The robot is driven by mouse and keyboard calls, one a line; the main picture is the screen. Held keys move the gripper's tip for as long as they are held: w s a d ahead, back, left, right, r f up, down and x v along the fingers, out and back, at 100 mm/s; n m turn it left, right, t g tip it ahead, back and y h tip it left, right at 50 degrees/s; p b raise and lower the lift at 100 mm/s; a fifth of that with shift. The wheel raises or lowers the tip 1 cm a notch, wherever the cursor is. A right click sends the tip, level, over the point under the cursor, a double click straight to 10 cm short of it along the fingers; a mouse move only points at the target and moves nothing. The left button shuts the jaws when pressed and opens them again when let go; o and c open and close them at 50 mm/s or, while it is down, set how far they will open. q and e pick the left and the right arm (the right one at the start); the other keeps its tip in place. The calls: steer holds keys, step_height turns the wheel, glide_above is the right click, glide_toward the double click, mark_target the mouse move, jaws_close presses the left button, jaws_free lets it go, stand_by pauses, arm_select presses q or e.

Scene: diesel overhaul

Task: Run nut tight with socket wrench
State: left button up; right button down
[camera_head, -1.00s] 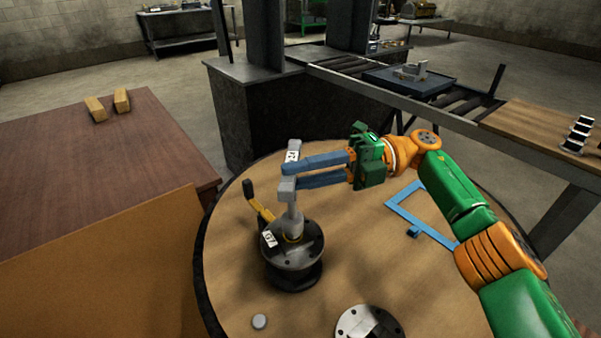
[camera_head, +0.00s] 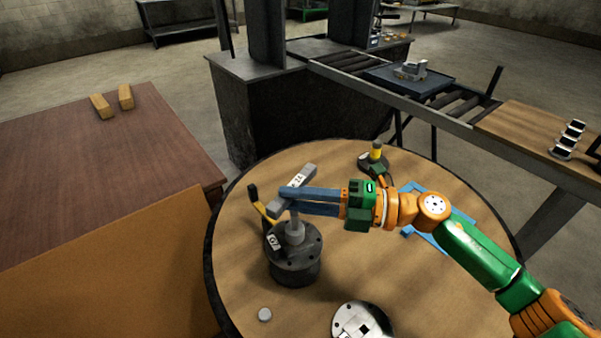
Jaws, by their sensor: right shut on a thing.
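A grey socket wrench (camera_head: 305,174) with a white label on its handle stands over a dark round fixture (camera_head: 295,268) on the round wooden table. Its upright socket part (camera_head: 295,232) reaches down to the fixture's top; the nut is hidden beneath it. My right gripper (camera_head: 286,200) comes from the right, its blue fingers shut on the wrench handle. The handle slants from near left to far right. My left gripper is not in view.
A yellow-and-black lever (camera_head: 262,205) rises beside the fixture's left. A blue frame (camera_head: 432,240) lies behind my right arm. A green-and-yellow item (camera_head: 375,160) stands at the table's far edge.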

arm_select(q)
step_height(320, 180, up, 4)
steer(key=shift+p, duration=1.2)
arm_select(e)
steer(key=m+t+h, duration=0.1)
steer(key=m+t, duration=0.1)
steer(key=t, duration=0.1)
steer(key=shift+a, duration=0.2)
steer(key=m+t+h+p, duration=0.1)
steer(key=t+p, duration=0.1)
steer(key=a+m+t+h+p, duration=0.1)
steer(key=m+t+p, duration=0.1)
steer(key=p, duration=0.1)
steer(key=r+m+t+h+p, duration=0.1)
steer(key=m+t+h+p, duration=0.1)
steer(key=p, duration=0.1)
steer(key=shift+a+t, duration=0.15)
steer(key=shift+t, duration=0.15)
steer(key=shift+a+f+m+t+h, duration=0.15)
steer(key=shift+f+m+t+h, duration=0.15)
steer(key=shift+m+t+h, duration=0.6)
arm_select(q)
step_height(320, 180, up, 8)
arm_select(e)
steer(key=shift+w+f+m+t+h, duration=0.15)
steer(key=shift+f+m+t+h, duration=0.2)
steer(key=shift+h, duration=0.35)
steer(key=shift+r, duration=0.1)
